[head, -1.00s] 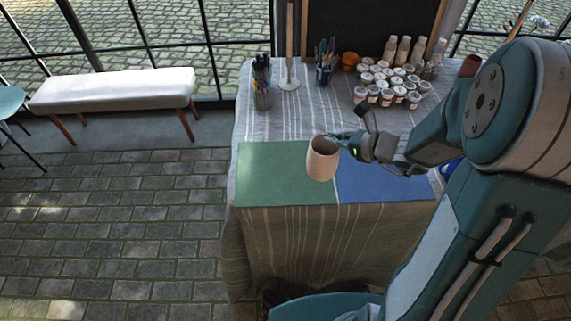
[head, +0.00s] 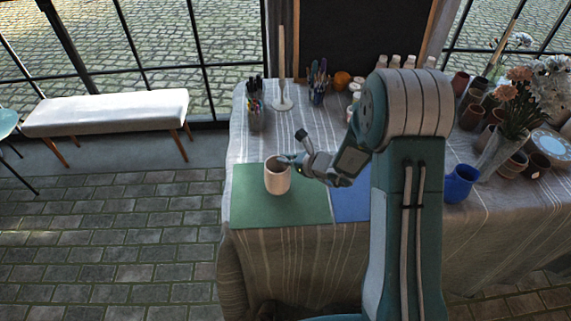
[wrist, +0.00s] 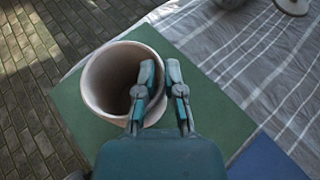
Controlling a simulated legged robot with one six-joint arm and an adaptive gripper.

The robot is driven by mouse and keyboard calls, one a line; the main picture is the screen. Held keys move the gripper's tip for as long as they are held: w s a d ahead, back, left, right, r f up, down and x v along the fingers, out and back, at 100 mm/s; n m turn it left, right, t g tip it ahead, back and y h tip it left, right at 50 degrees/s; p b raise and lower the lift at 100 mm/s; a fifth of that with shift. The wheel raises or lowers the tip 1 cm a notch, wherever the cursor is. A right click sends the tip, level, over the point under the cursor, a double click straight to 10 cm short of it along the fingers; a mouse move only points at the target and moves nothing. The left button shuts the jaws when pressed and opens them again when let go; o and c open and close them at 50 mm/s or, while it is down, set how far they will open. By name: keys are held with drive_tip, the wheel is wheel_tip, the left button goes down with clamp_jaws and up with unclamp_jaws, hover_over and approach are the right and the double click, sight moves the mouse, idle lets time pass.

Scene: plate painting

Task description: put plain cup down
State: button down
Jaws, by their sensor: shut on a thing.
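The plain cup (head: 278,180) is pale pinkish beige and upright over the green mat (head: 310,209). In the wrist view the cup (wrist: 98,88) shows its open mouth and dark inside. My gripper (head: 287,160) is shut on the cup's right wall, with one finger inside the mouth and one outside. In the wrist view the two fingertips of my gripper (wrist: 160,74) straddle the rim. The cup's base seems at or very near the mat; I cannot tell whether it touches.
A blue mat (head: 350,203) lies right of the green one. A blue cup (head: 461,184), a flower vase (head: 497,155) and several brown pots stand at the right. Pen holders (head: 257,117) stand at the back left. The green mat around the cup is clear.

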drive_tip(key=shift+f, duration=1.2)
drive_tip(key=c, duration=0.8)
unclamp_jaws()
drive_tip(key=shift+f, duration=0.1)
drive_tip(key=shift+o, duration=0.2)
